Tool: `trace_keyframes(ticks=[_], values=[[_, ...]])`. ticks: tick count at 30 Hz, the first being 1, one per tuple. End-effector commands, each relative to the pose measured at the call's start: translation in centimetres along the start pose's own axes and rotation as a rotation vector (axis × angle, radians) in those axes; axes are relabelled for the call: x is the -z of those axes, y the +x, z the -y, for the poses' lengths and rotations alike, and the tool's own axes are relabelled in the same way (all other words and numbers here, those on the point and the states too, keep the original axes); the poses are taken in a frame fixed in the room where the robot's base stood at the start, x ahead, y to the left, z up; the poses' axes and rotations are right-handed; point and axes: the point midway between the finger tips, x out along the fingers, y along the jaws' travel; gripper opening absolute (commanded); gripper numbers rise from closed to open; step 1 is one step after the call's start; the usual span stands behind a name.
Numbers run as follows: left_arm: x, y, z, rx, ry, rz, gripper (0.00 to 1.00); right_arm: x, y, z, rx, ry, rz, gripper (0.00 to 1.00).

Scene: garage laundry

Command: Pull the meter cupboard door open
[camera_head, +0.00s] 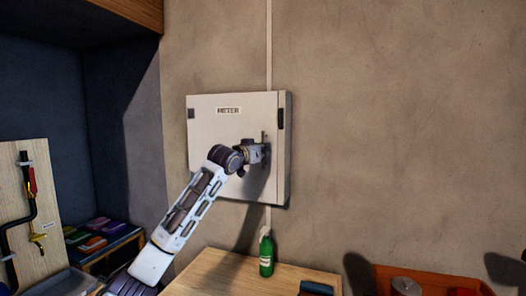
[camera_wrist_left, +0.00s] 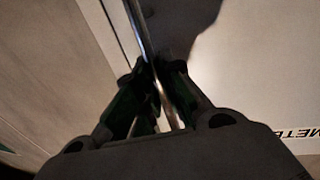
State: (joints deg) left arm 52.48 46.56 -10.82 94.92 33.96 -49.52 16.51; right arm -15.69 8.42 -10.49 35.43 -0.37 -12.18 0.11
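The meter cupboard (camera_head: 286,160) is a pale grey box on the wall, with a flat door (camera_head: 215,140) labelled METER. The door looks closed against the box. A thin upright metal handle (camera_head: 264,136) is near the door's right edge. My left gripper (camera_head: 265,152) is at this handle, partly hiding it. In the left wrist view the handle bar (camera_wrist_left: 137,28) runs down between the two fingers of my left gripper (camera_wrist_left: 158,85), which look closed around it. Part of the METER label (camera_wrist_left: 298,133) shows there at the right. My right gripper is not in view.
A wooden bench (camera_head: 215,275) is below the cupboard, with a green bottle (camera_head: 266,255) on it. An orange tray (camera_head: 440,283) is at the lower right. A board with pipes (camera_head: 35,205) stands at the left. The wall right of the cupboard is bare.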

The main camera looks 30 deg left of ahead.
Motion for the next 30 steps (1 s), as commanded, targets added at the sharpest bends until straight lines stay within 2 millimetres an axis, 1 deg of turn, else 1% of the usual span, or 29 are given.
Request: trace_keyframes(ticks=[3,8,17,22,25,30], values=[[0.0,0.0,0.0,0.001,0.000,0.000,0.00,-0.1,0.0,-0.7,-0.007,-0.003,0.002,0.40],[0.0,0.0,0.1,0.001,0.000,0.000,0.00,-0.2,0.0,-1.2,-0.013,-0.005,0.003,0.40],[-0.1,-0.5,0.0,-0.012,0.001,0.001,0.00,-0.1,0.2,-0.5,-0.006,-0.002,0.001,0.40],[-0.1,-1.4,0.0,-0.035,0.001,0.001,0.00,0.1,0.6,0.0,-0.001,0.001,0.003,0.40],[-0.2,-2.2,0.0,-0.055,0.002,0.002,0.00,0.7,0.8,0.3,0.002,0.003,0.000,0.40],[-0.3,-3.9,0.0,-0.100,0.002,0.002,0.00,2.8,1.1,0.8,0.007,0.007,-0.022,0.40]])
